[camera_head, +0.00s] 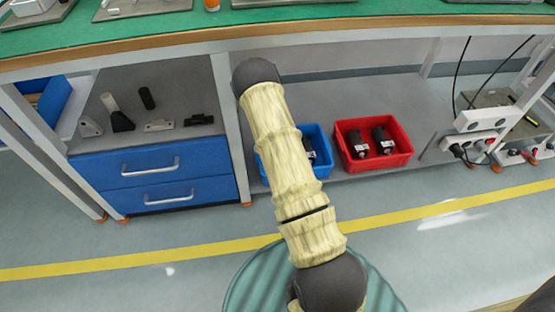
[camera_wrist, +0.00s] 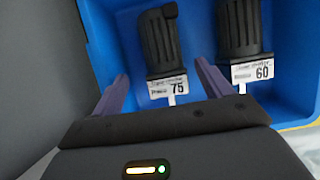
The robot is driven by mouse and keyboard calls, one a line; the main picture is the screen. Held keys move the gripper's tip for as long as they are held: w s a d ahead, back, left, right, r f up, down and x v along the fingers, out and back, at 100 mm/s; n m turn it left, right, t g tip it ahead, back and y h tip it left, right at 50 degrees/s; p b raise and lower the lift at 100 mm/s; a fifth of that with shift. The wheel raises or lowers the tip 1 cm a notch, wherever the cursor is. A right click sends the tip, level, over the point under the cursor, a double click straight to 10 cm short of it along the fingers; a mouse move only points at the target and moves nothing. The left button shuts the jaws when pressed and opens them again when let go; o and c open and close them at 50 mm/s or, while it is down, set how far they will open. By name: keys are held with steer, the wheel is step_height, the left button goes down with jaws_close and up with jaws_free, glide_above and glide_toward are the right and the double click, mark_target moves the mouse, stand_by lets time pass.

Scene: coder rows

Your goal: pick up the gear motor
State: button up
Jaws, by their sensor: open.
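In the wrist view, two dark gear motors lie in the blue bin (camera_wrist: 290,85). The left gear motor (camera_wrist: 160,42) has a white label reading 75 and a pale shaft pointing toward me. The right gear motor (camera_wrist: 239,28) has a white label reading 60. My gripper (camera_wrist: 161,74) is open and empty, its purple fingers to either side of the 75 motor's label end. I cannot tell how far above it they are. In the head view, my arm hides my gripper and much of the blue bin (camera_head: 323,172); part of one motor (camera_head: 309,153) shows.
A red bin (camera_head: 380,164) with two more dark motors stands right of the blue bin on the low shelf. A blue drawer unit (camera_head: 150,175) stands left. Power strips and cables (camera_head: 482,118) are at right. The green-topped bench (camera_head: 330,14) overhangs the shelf.

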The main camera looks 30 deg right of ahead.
steer(key=shift+x, duration=0.85)
steer(key=shift+f, duration=0.1)
steer(key=b+x, duration=0.2)
steer(key=x, duration=0.1)
steer(key=b+x, duration=0.2)
steer(key=shift+d+f, duration=0.1)
steer(key=shift+d, duration=0.2)
steer(key=c, duration=1.1)
steer(key=shift+r, duration=0.2)
